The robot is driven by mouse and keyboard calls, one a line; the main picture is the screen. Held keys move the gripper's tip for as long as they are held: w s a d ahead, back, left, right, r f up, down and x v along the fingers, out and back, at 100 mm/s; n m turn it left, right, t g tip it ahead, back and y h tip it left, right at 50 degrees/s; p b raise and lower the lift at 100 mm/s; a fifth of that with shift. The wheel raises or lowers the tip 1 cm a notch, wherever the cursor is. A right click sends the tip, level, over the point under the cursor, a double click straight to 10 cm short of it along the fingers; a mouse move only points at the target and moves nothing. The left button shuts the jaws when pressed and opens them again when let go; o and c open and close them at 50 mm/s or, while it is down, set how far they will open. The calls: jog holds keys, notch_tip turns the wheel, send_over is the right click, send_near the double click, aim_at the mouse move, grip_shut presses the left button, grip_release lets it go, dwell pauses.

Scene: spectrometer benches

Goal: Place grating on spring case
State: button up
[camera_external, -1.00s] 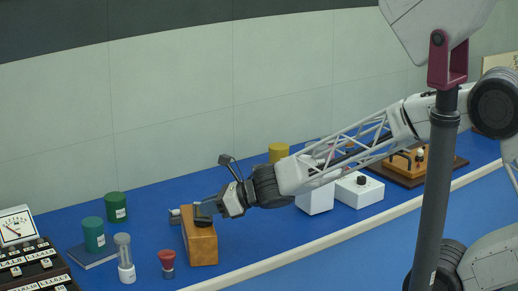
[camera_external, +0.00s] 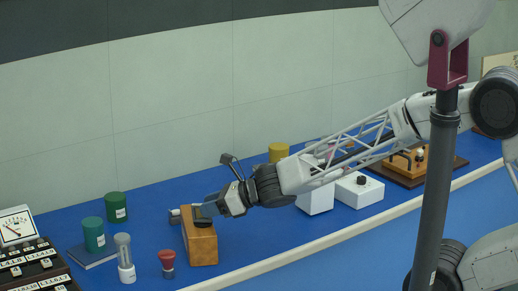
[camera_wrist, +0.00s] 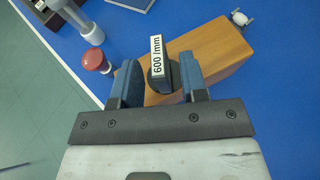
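The spring case appears to be the orange-brown wooden box (camera_external: 203,247) on the blue bench. It also shows in the wrist view (camera_wrist: 221,55). The grating (camera_wrist: 159,73) is a dark round piece with a white "600 /mm" label. It stands upright at the case's top and appears to rest on it, though its lower edge is hidden. My gripper (camera_external: 206,213) is at the case top, its fingers on either side of the grating. In the wrist view my gripper (camera_wrist: 160,64) appears open, with narrow gaps beside the grating.
A red-topped piece (camera_external: 167,261) and a clear cylinder (camera_external: 124,256) stand left of the case. Green cylinders (camera_external: 116,207) and a meter (camera_external: 16,226) are farther left. White boxes (camera_external: 359,190) stand to the right. The bench's pale front edge (camera_external: 300,249) is near.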

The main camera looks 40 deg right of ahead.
jog(key=v, duration=1.1)
jog(key=shift+s+d+r, duration=0.15)
dwell(0.6)
jog(key=s+d+r+m+h, duration=0.1)
jog(key=d+r+m+h, duration=0.35)
jog(key=d+m, duration=0.6)
jog(key=s+d+r+m+h, duration=0.1)
jog(key=d+r+m+h, duration=0.45)
jog(key=m, duration=0.85)
jog(key=s+d+m+g, duration=0.3)
jog(key=s+m, duration=0.4)
jog(key=m, duration=0.3)
jog(key=s+d+m+g, duration=0.3)
jog(key=s+m, duration=0.4)
jog(key=m, duration=0.3)
jog(key=shift+s+f+m+g, duration=0.2)
jog(key=shift+m+g, duration=0.15)
jog(key=shift+g, duration=0.15)
